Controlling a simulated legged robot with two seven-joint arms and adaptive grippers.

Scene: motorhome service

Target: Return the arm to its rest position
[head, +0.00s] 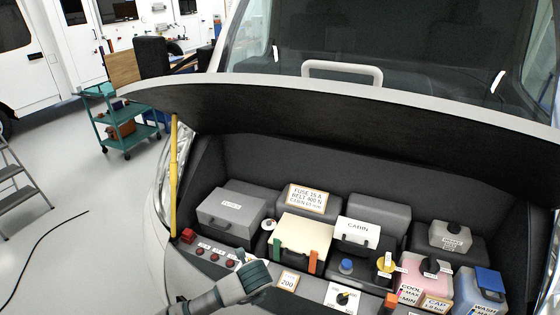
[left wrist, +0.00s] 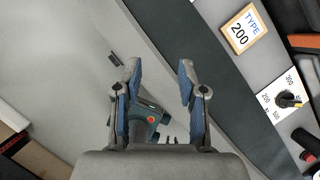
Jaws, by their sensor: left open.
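My left arm (head: 230,288) comes in from the bottom of the head view, bent low in front of the engine bay's front edge. Its fingers cannot be made out there. In the left wrist view my left gripper (left wrist: 158,68) is open, its two blue-padded fingers apart with nothing between them. Below the fingers is bare grey floor and the bay's edge, with a teal and grey link that looks like mine partly showing. My right gripper is not in view.
The engine bay holds a grey fuse box (head: 231,209), a cream-lidded box (head: 303,235), a cabin box (head: 357,232) and a dial (head: 344,298). A yellow prop (head: 173,160) stands under the raised hood (head: 330,120). A green cart (head: 122,118) and open floor lie left.

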